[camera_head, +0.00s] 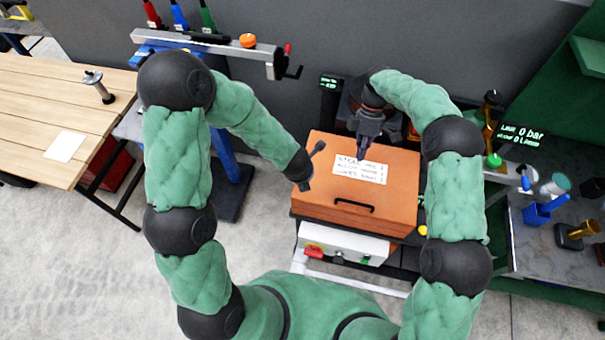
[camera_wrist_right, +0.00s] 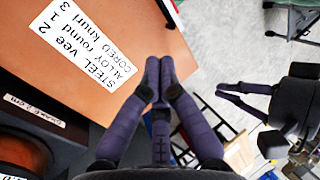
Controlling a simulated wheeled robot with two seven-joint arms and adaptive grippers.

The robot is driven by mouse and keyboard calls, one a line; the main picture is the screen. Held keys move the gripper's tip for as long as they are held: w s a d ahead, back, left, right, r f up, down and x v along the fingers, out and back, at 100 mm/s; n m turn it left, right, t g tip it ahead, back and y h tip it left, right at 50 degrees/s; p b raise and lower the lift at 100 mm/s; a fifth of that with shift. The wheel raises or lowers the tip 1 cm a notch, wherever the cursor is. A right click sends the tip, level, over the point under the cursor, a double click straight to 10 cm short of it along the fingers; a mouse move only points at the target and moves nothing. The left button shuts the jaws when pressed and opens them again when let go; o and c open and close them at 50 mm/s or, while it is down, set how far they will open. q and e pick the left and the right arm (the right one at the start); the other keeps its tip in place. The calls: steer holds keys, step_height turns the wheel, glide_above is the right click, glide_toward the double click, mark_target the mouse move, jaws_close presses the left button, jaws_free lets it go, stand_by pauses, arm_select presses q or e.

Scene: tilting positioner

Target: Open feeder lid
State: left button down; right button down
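The feeder is an orange box with its lid (camera_head: 395,172) down; a black handle (camera_head: 354,205) is on its front part and a white label (camera_head: 360,169) on top. My right gripper (camera_head: 362,157) points down over the rear part of the lid. In the right wrist view its fingers (camera_wrist_right: 159,72) are together with nothing between them, beside the lid (camera_wrist_right: 120,25). I cannot tell whether they touch it. My left gripper (camera_head: 318,147) is near the lid's left edge; in the right wrist view its fingertips (camera_wrist_right: 221,91) look together and empty.
A control box (camera_head: 342,243) with a red knob stands in front below the feeder. A wooden bench (camera_head: 50,110) is at the left. A grey table (camera_head: 555,235) with small fixtures is at the right. A blue stand with a clamp rail (camera_head: 215,45) is behind left.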

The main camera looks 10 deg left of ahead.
steer(key=c, duration=1.2)
jaws_free()
steer(key=shift+o, duration=0.2)
